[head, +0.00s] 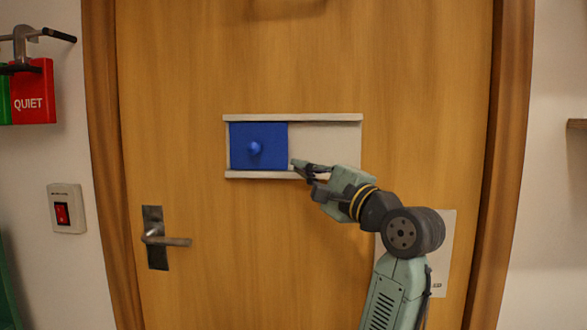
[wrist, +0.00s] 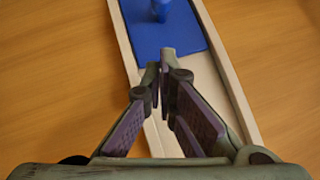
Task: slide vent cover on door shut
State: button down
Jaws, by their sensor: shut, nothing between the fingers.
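The vent cover (head: 271,156) is a blue square panel with a round blue knob (head: 254,148). It sits at the left end of a white framed track (head: 325,136) on the wooden door (head: 190,70). The right part of the track shows a bare pale panel. My gripper (head: 294,165) is at the cover's lower right edge, fingers pointing left. In the wrist view, the fingertips (wrist: 160,62) are together at the near edge of the blue cover (wrist: 185,35), with nothing between them. I cannot tell whether they touch it.
A door handle (head: 165,240) is at the lower left of the door. A red switch (head: 63,213) and a red QUIET sign (head: 32,95) are on the left wall. A shelf edge (head: 577,124) shows at the far right.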

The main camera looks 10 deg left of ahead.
jog(key=b+v, duration=0.1)
jog(key=v, duration=0.5)
jog(key=shift+f, duration=0.25)
jog(key=shift+a, duration=0.1)
